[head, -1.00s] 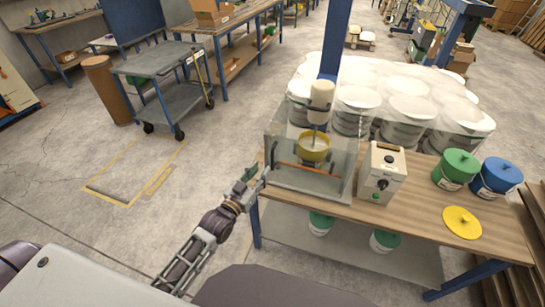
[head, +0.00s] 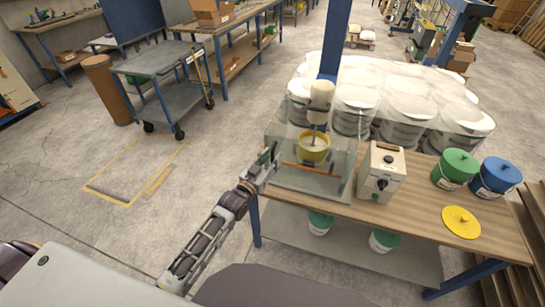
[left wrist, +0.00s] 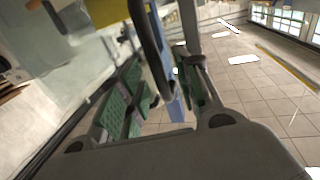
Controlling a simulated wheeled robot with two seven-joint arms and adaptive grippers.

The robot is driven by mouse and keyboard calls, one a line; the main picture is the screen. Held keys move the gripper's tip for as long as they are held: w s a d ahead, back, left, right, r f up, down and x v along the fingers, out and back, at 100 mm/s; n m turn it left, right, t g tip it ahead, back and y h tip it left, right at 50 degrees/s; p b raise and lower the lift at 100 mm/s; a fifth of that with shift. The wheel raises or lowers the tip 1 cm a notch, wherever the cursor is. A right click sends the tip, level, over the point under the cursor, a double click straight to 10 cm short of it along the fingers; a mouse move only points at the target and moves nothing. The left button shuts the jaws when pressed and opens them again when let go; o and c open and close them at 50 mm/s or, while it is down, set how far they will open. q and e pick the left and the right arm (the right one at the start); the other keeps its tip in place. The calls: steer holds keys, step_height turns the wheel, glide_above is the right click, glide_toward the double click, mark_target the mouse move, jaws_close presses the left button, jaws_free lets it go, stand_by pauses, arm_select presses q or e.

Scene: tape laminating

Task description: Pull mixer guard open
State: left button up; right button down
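The mixer guard (head: 342,182) is a clear box on the wooden table, standing around a yellow bowl (head: 313,147) beneath the mixer head (head: 320,97). An orange bar (head: 312,171) runs across the guard's front. In the head view my left gripper (head: 272,154) is at the guard's left side. In the left wrist view the green-padded fingers of my left gripper (left wrist: 163,85) stand apart. A dark bar (left wrist: 147,40) passes close to the fingers; I cannot tell whether they touch it. My right gripper is not in view.
A control box (head: 381,172) stands right of the guard. A green bucket (head: 455,168), a blue bucket (head: 496,177) and a yellow lid (head: 462,222) are farther right on the table (head: 420,205). White-lidded buckets stand behind. The floor at left is clear up to a cart (head: 160,62).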

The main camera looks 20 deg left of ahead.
arm_select(q)
steer(key=shift+w+d, duration=0.2)
steer(key=shift+w, duration=0.5)
jaws_close()
